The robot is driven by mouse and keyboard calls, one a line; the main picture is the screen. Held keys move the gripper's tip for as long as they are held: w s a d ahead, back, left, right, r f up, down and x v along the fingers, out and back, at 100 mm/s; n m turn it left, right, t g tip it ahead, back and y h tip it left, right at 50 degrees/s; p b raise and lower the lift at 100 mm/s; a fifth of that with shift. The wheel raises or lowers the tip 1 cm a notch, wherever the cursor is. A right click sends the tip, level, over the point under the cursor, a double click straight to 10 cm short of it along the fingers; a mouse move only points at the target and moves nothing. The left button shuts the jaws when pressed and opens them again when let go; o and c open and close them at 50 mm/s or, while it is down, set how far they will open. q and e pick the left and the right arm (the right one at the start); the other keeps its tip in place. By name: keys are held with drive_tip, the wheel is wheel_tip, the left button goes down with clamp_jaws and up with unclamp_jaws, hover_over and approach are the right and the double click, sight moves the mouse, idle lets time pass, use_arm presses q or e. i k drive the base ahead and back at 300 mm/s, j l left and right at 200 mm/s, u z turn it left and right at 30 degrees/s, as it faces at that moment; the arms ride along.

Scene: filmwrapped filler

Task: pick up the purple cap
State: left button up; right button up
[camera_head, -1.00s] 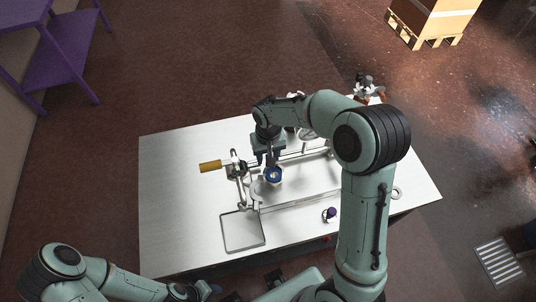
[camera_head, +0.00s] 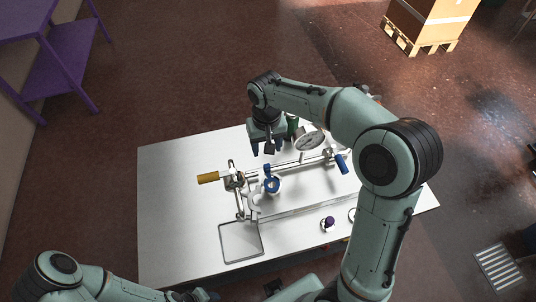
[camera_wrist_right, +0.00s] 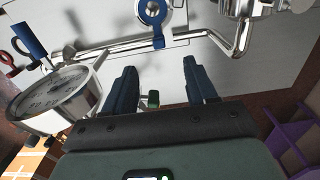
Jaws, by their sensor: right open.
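The purple cap (camera_head: 329,221) is on a small pale piece near the front right of the white table (camera_head: 180,225). It is small in the head view, and I do not see it in the wrist view. My right gripper (camera_head: 268,149) is open and apart from the cap, behind the metal pipework toward the table's back edge. Its two spread fingers show in the wrist view (camera_wrist_right: 160,84). My left gripper (camera_head: 203,294) is at the bottom edge of the head view, mostly cut off, and its jaws are unclear.
Pipework with a blue-handled valve (camera_head: 271,185), a yellow handle (camera_head: 208,178) and a round gauge (camera_head: 310,141) covers the table's middle. A flat grey tray (camera_head: 240,242) is at the front. My right arm crosses above the table's right side. The table's left side is clear.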

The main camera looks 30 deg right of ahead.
sight(327, 224)
drive_tip(key=k, duration=1)
